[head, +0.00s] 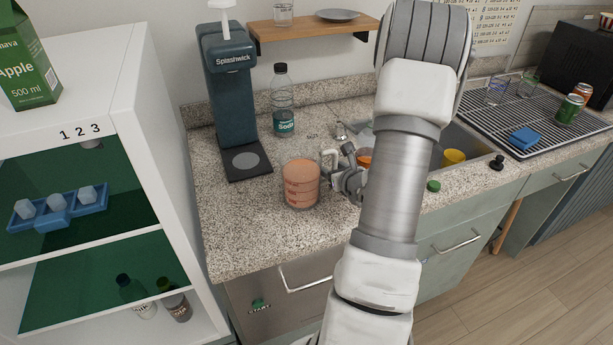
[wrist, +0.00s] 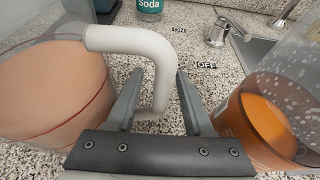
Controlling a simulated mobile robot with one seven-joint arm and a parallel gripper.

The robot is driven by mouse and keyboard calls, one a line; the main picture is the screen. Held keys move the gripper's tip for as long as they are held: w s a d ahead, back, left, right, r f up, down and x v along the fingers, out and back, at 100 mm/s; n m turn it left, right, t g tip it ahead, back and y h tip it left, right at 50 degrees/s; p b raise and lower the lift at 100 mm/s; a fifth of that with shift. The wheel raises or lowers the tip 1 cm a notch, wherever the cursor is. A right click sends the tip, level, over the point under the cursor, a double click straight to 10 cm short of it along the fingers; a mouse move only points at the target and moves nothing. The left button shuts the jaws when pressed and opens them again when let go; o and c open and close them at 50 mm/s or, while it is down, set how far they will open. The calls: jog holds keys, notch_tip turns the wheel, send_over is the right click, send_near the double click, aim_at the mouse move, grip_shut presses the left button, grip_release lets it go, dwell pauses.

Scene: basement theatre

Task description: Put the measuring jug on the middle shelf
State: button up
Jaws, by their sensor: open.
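The measuring jug (head: 300,184), clear with salmon-coloured contents and red markings, stands upright on the speckled counter. Its white handle (wrist: 158,62) points toward my gripper. My gripper (head: 343,178) is just right of the jug, low over the counter. In the wrist view my gripper (wrist: 157,85) is open, with the handle's upright part between its fingers; I cannot tell whether either finger touches it. The white shelf unit (head: 165,175) stands at left with a green interior. A blue tray (head: 60,212) with pale cubes is in its upper compartment; bottles (head: 173,300) stand lower down.
A clear container with orange contents (wrist: 262,125) is close to my gripper's right finger. The drink dispenser (head: 232,95) and soda bottle (head: 282,105) stand behind the jug. The sink holds a yellow cup (head: 454,157). Bare counter (head: 245,230) lies in front of the jug.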

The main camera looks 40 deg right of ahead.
jog(key=shift+c, duration=0.4)
grip_shut()
jog(key=shift+r, duration=0.1)
dwell(0.8)
